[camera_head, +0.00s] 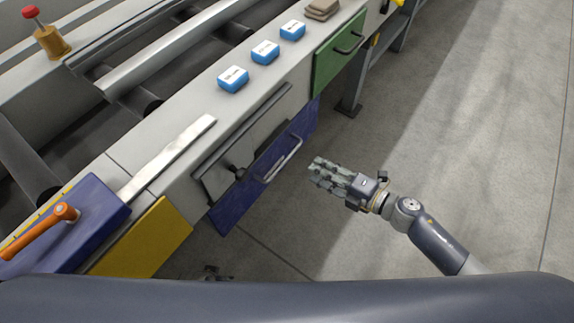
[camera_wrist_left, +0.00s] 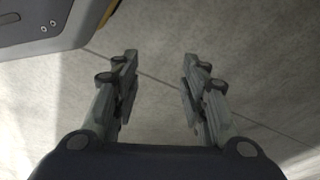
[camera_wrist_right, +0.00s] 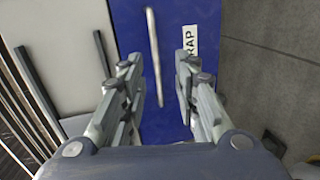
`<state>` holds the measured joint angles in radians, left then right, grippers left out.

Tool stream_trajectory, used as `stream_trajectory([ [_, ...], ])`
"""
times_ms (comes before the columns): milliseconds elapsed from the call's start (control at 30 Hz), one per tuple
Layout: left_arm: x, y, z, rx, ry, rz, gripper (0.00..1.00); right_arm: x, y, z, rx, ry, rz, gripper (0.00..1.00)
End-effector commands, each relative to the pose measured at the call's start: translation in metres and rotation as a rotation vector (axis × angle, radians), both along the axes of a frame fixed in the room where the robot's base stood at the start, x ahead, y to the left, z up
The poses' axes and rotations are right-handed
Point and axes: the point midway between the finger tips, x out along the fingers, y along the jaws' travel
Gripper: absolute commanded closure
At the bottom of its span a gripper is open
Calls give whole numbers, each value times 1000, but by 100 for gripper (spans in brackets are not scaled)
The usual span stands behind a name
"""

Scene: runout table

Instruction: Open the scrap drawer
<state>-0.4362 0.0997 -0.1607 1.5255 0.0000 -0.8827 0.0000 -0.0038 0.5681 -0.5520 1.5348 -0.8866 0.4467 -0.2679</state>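The scrap drawer has a blue front (camera_head: 240,197) with a pale bar handle (camera_head: 283,160), low on the side of the runout table. In the right wrist view the blue front (camera_wrist_right: 168,20) shows a white label ending in "RAP" and the handle (camera_wrist_right: 153,55) upright between my finger lines. No open gap shows at the drawer. My right gripper (camera_head: 314,173) is open and empty, just right of the handle and apart from it; its fingers also show in the right wrist view (camera_wrist_right: 160,68). My left gripper (camera_wrist_left: 157,62) is open and empty above the floor; only a bit shows in the head view.
A yellow panel (camera_head: 140,240) and an orange lever (camera_head: 45,228) are at the left. A green drawer (camera_head: 325,68) is farther along. Blue-and-white boxes (camera_head: 265,52) and brown cloths (camera_head: 321,9) lie on the table edge. The floor (camera_head: 440,130) at right is clear.

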Motion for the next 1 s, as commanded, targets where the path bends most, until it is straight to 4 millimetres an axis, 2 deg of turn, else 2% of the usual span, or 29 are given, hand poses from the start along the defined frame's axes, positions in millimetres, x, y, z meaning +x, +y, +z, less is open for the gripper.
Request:
stream_trajectory([
  [167,3,0,4,0,-3,1,60,3,16,4,-17,-39,45,71],
  [633,17,-2,28,-3,-21,4,60,50,80,-13,-14,-34,40,71],
  [800,19,-3,35,-2,-24,4,60,58,90,-16,-16,-34,39,71],
  [1000,20,-3,37,-2,-24,4,60,59,92,-16,-17,-33,39,71],
])
